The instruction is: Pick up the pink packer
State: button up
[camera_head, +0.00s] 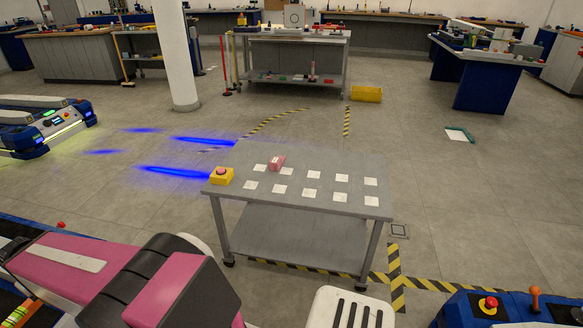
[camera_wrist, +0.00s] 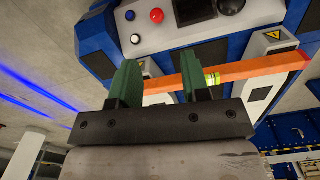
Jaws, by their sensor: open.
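The pink packer (camera_head: 277,163) is a small pink block on the grey cart (camera_head: 238,200), among white square marks on its top, towards the back left. My gripper (camera_wrist: 156,80) shows in the wrist view with two green fingers set apart and nothing between them. It points at a blue machine with buttons and an orange bar, away from the packer. The packer is not in the wrist view. In the head view my pink and dark arm links fill the lower left, and the gripper's fingers cannot be made out there.
A yellow box with a red button (camera_head: 221,175) sits on the cart's left corner. The orange level (camera_wrist: 270,71) lies beyond my fingers. A white pillar (camera_head: 176,60) and a blue mobile vehicle (camera_head: 45,128) stand at left. Floor right of the cart is mostly clear.

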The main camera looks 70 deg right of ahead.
aim_at(276, 163)
jog(key=z, duration=2.75)
jog(key=u, duration=3)
jog(key=k, duration=1.05)
jog(key=i+j+z, duration=0.15)
jog(key=z, duration=1.15)
